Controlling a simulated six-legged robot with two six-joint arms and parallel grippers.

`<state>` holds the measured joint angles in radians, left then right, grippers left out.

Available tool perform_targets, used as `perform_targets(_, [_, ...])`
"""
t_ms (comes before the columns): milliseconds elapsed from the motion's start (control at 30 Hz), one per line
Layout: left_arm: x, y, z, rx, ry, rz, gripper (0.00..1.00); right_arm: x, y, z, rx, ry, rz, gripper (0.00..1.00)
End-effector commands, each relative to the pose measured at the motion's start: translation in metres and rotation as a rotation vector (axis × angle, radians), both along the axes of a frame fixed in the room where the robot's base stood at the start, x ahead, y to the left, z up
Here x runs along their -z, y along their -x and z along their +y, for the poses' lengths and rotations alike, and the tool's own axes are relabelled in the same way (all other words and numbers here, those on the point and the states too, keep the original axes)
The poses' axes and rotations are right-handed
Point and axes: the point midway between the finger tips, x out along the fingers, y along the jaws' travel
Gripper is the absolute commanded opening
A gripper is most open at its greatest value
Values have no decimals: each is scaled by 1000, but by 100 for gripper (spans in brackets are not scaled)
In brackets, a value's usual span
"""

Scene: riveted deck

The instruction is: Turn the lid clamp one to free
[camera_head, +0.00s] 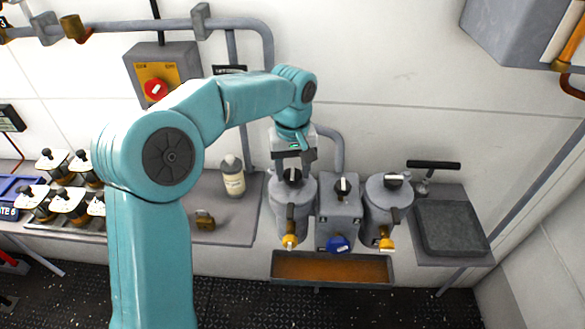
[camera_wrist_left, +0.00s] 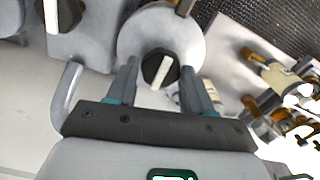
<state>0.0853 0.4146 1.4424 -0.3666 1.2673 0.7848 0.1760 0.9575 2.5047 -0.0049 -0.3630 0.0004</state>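Two grey canisters, left (camera_head: 294,207) and right (camera_head: 386,212), flank a grey box (camera_head: 340,210). Each has a black knob with a white pointer bar on top: left knob (camera_head: 292,176), middle knob (camera_head: 343,187) and right knob (camera_head: 392,181). I see no label saying which is clamp one. My left gripper (camera_head: 294,165) is above the left canister's lid. In the left wrist view, its open fingers (camera_wrist_left: 160,85) stand on either side of the left knob (camera_wrist_left: 158,68), with small gaps visible. The pointer bar there is slightly tilted. My right gripper is not in view.
An orange-floored trough (camera_head: 332,281) lies below the canisters. A bottle (camera_head: 233,176) and a brass padlock (camera_head: 205,220) are on the bench to the left. A grey plate (camera_head: 450,228) is at right. A red knob panel (camera_head: 156,90) and pipes line the wall.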

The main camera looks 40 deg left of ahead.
Motion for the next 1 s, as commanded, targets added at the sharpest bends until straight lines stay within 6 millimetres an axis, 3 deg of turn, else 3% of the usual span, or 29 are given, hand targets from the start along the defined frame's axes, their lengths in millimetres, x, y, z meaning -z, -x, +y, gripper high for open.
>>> perform_targets(333, [0,1,0,2,1,4,72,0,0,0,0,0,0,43])
perform_targets(467, [-10,0,0,2,0,0,72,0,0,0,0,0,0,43])
perform_targets(1000, [-140,1,-1,2,1,-2,72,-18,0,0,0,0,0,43])
